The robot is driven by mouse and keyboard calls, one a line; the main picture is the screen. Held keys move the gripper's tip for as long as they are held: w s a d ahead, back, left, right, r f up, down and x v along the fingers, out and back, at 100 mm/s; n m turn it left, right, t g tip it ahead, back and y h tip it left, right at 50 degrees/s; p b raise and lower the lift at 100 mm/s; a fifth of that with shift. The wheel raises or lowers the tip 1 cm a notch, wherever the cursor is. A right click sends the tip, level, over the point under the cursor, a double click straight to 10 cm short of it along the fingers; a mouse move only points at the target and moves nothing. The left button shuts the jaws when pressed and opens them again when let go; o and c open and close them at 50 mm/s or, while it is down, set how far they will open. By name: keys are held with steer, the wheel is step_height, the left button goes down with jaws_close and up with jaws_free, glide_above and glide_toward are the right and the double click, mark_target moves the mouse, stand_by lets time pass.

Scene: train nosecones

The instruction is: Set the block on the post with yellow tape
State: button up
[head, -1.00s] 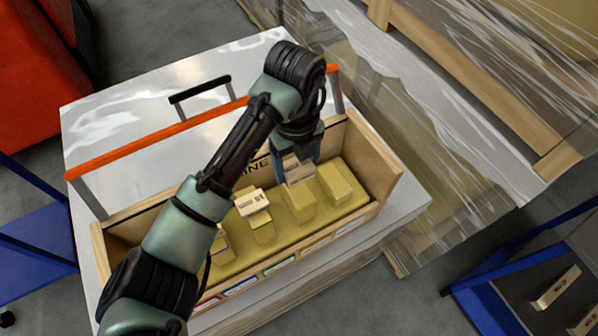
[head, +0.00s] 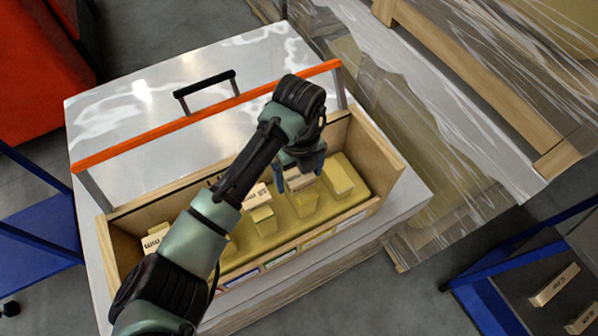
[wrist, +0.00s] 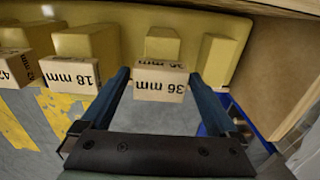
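A pale wooden block marked 36 mm (wrist: 160,84) is between the fingers of my gripper (head: 299,178), and it also shows in the head view (head: 300,181). In the wrist view the fingertips (wrist: 160,73) lie close along both sides of the block. The block lines up over a yellowish post (head: 306,205); whether it rests on it or hovers just above I cannot tell. The tape colour on this post is not clear. An empty post (head: 337,179) stands to its right, and it shows in the wrist view too (wrist: 217,60).
A block marked 18 mm (wrist: 70,76) sits on the post to the left, and another block (wrist: 15,70) is farther left. The wooden box wall (head: 372,155) encloses the posts at right. An orange bar (head: 215,113) runs behind the box. A blue-framed stand (head: 500,270) is at lower right.

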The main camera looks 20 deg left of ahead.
mark_target(299, 175)
steer(key=shift+r, duration=0.1)
step_height(299, 175, up, 12)
steer(key=b, duration=0.1)
stand_by(0.5)
steer(key=shift+r, duration=0.1)
